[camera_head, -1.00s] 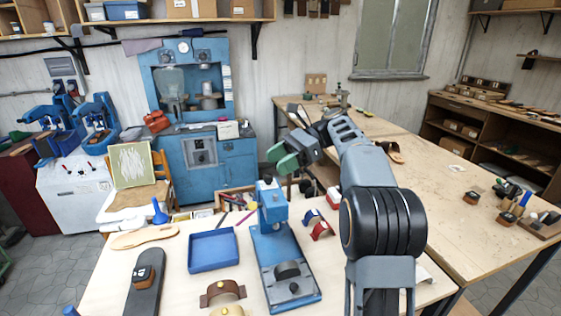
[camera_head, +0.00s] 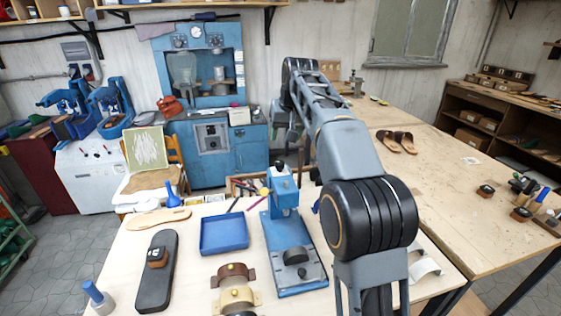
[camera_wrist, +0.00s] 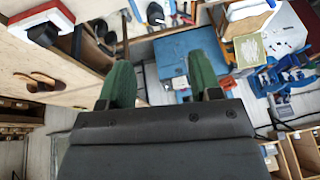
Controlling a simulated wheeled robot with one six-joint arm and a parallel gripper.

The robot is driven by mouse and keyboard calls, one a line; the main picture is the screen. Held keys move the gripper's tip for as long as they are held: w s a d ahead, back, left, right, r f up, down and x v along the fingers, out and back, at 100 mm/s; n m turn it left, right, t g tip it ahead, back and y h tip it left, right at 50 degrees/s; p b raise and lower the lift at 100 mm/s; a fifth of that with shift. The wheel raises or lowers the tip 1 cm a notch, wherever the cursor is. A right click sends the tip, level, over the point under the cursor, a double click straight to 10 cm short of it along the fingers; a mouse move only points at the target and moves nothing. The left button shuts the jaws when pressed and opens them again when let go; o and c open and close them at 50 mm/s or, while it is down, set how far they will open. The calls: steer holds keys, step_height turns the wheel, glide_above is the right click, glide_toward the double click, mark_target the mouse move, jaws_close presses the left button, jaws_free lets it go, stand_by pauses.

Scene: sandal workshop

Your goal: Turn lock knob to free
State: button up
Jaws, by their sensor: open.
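A blue bench press (camera_head: 271,231) stands on the near table, with a dark round part (camera_head: 296,256) on its base and a small dark knob-like top (camera_head: 281,168). I cannot tell for sure which part is the lock knob, or its setting. My gripper (camera_wrist: 162,82) is open and empty in the wrist view, its two green fingers apart. In the head view it hangs beyond the press, small and partly hidden by my arm. It is apart from the press.
A blue tray (camera_head: 224,236), a black sole form (camera_head: 157,275) and brown and tan clamp-like pieces (camera_head: 235,274) lie left of the press. A blue cabinet (camera_head: 222,150) stands behind. Brown sandals (camera_head: 396,141) lie on the right-hand table, which has bare stretches.

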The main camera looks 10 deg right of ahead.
mark_target(280, 162)
steer(key=w+f, duration=0.2)
steer(key=f, duration=0.2)
steer(key=w+f+n, duration=0.1)
steer(key=w+f, duration=0.1)
steer(key=f, duration=0.2)
steer(key=w+f+n, duration=0.1)
steer(key=f, duration=0.3)
steer(key=shift+w+a+f+p, duration=0.15)
steer(key=shift+w+f+p, duration=0.15)
steer(key=shift+w, duration=0.1)
steer(key=c, duration=0.9)
